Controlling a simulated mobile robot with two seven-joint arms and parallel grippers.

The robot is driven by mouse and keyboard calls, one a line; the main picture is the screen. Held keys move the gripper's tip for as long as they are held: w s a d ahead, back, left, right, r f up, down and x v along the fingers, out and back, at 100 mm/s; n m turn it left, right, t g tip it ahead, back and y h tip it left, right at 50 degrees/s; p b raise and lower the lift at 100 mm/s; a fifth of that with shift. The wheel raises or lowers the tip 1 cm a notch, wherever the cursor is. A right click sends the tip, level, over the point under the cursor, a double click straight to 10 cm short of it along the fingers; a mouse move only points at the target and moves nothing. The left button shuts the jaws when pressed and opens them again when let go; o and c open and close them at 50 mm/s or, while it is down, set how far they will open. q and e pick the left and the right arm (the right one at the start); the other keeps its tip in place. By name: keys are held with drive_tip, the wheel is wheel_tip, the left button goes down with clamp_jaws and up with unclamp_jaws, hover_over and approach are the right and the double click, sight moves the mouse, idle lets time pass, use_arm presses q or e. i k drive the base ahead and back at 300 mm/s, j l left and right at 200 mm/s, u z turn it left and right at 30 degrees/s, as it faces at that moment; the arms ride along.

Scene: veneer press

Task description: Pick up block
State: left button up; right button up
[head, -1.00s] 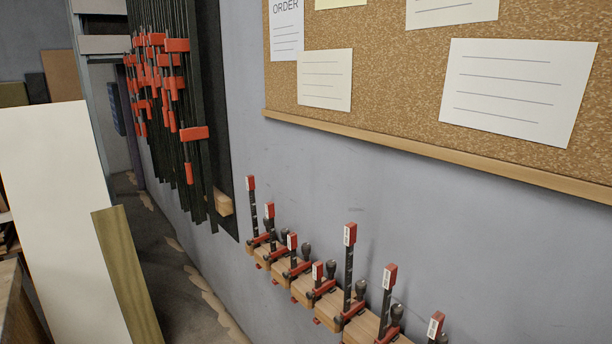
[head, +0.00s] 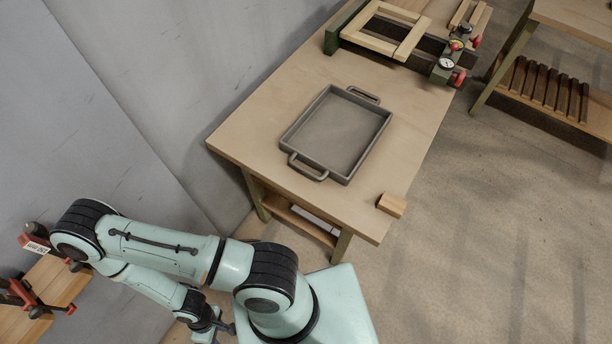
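A small light wooden block (head: 393,205) sits on the near right corner of the wooden table (head: 245,140), close to its edge. My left arm is folded at the lower left. My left gripper (head: 217,332) shows only in part at the bottom edge, well away from the block and lower left of the table. Its fingertips are cut off or too small to read. My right gripper is not in view.
A grey tray (head: 317,171) with two handles, empty, lies on the table. Behind it stands a press with a wooden frame (head: 401,48) and gauges. A second bench (head: 575,25) is at upper right. Open floor lies right of the table.

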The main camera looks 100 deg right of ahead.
sight(394, 207)
drive_tip(key=j+z, duration=0.15)
drive_tip(key=z, duration=4.45)
drive_tip(key=l+u, duration=0.1)
drive_tip(key=u, duration=0.35)
drive_tip(key=l+u, duration=0.1)
drive_tip(key=u, duration=0.4)
drive_tip(key=l+u, duration=0.1)
drive_tip(key=u, duration=0.35)
drive_tip(key=l+u, duration=0.15)
drive_tip(key=u, duration=0.3)
drive_tip(key=k+l+u, duration=0.1)
drive_tip(key=l+u, duration=0.2)
drive_tip(key=k+l+u, duration=0.15)
drive_tip(key=l+u, duration=0.15)
drive_tip(key=k+l+u, duration=0.25)
drive_tip(key=i, duration=0.1)
